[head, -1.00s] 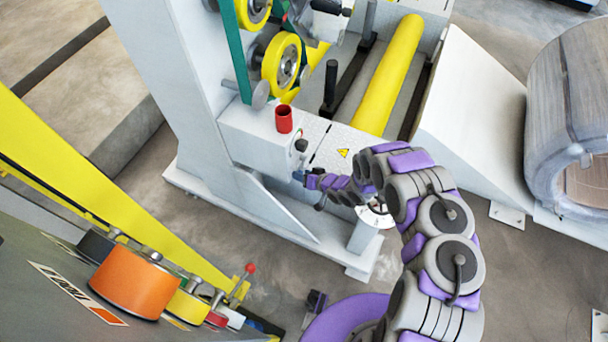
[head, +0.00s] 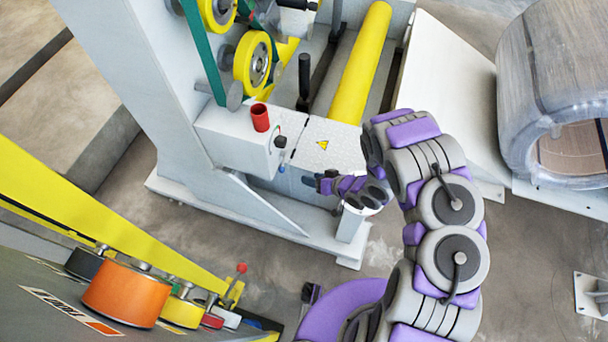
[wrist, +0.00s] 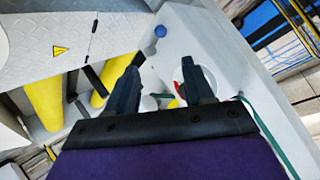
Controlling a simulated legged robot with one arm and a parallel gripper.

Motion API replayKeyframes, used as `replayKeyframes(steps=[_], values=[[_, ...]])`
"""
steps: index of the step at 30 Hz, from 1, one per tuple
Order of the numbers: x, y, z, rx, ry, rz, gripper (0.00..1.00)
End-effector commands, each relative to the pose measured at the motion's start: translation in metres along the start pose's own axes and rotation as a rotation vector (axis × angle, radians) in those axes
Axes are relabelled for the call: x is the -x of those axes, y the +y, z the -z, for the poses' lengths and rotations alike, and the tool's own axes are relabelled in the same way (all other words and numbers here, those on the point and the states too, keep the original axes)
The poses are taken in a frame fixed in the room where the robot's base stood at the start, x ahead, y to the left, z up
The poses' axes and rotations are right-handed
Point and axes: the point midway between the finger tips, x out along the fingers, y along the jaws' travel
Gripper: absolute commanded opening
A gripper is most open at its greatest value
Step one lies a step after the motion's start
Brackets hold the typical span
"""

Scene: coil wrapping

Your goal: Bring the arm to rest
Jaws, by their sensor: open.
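My purple and grey arm (head: 450,205) reaches up the right side of the head view and folds back left toward the white machine. My gripper (head: 312,181) is small there, just right of the machine's control box (head: 235,140), with a gap between them. In the wrist view my gripper (wrist: 162,82) has its two dark fingers spread, with nothing held between them. A blue knob (wrist: 160,31) on the machine shows beyond the fingertips, apart from them; it also shows in the head view (head: 281,169).
A red cup-like part (head: 260,118) and a black knob (head: 280,141) stick out of the box. A yellow roller (head: 362,65) lies behind. A wrapped coil (head: 530,90) stands at the right. An orange drum (head: 125,293) is at lower left.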

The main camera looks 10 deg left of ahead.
Motion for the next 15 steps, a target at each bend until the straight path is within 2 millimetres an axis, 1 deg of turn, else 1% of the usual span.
replayKeyframes(steps=[1, 3, 6, 15], values=[[0.007, 0.001, 0.0, 0.0, 0.0, -0.002, 0.52], [0.013, 0.0, 0.0, -0.001, -0.001, -0.001, 0.52], [0.018, 0.0, -0.001, -0.002, 0.0, 0.0, 0.52], [0.019, 0.0, -0.001, -0.001, -0.001, 0.001, 0.52]])
